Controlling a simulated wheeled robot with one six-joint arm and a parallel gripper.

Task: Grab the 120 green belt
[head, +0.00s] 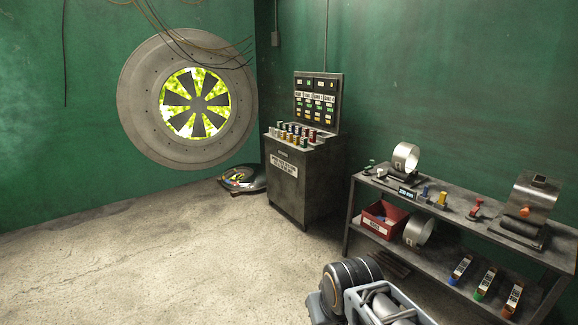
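No belt with a readable 120 shows in the head view. A small green-topped item (369,167) stands at the left end of the top shelf. I cannot tell whether either green item is the belt. Parts of my arm show at the bottom centre, but my gripper's fingers do not show.
The rack (455,191) stands against the right wall, with a red bin (374,227) and metal hoops (406,157). A dark cabinet (297,184) with coloured bottles stands left of it. The floor (140,260) at left is clear.

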